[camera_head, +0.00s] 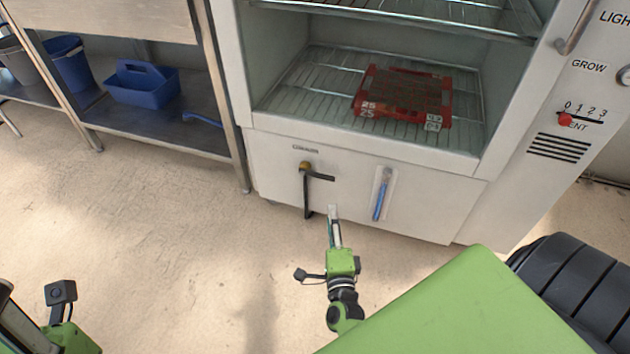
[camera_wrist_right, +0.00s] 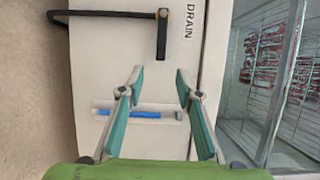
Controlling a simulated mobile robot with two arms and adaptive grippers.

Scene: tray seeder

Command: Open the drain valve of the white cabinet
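The drain valve (camera_head: 305,166) is on the lower front panel of the white cabinet (camera_head: 270,165). It has a brass-coloured knob, a black lever (camera_head: 321,177) pointing right, and a black pipe (camera_head: 307,205) running down. In the right wrist view, turned sideways, the lever (camera_wrist_right: 162,40) lies beside the DRAIN label. My right gripper (camera_head: 333,210) is below and in front of the lever. In the right wrist view its fingers (camera_wrist_right: 158,78) are apart and empty, with the lever's free end just beyond their gap. Part of my left gripper (camera_head: 20,325) shows at the bottom left; its fingertips are unclear.
A blue level gauge (camera_head: 381,195) sits right of the valve and also shows between the fingers in the wrist view. A red tray (camera_head: 358,98) lies on the wire shelf above. A steel bench (camera_head: 170,120) stands left. Floor before the cabinet is clear.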

